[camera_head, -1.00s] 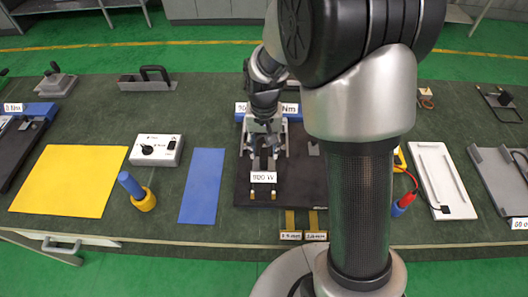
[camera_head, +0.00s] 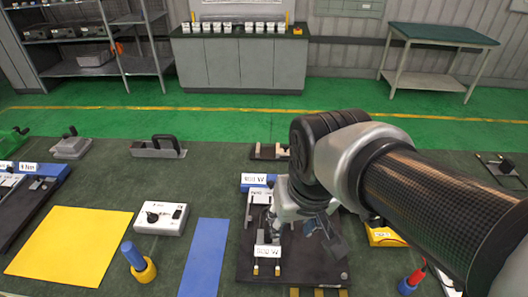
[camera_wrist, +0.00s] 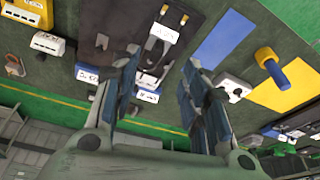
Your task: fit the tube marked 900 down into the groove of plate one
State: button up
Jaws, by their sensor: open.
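A white label (camera_head: 268,251), which seems to read 900 W, stands near the front of a dark plate (camera_head: 290,268). Two gold-coloured ends, apparently the tube's (camera_head: 277,270), show just in front of it. The label (camera_wrist: 163,33) and gold ends also show in the wrist view. The rest of the tube is hard to make out, and I cannot tell whether it is seated in a groove. My gripper (camera_head: 322,228) is to the right of the label, above the plate.
A blue block with a label (camera_head: 254,180) is at the plate's back. To the left lie a blue mat (camera_head: 203,258), a blue-and-yellow post (camera_head: 139,262), a white box with a knob (camera_head: 160,218) and a yellow mat (camera_head: 65,245). A yellow item (camera_head: 386,238) is right.

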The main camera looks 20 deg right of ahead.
jog(key=s+n+t, duration=0.1)
jog(key=s, duration=0.5)
jog(key=shift+s+r, duration=0.35)
jog(key=shift+s, duration=0.05)
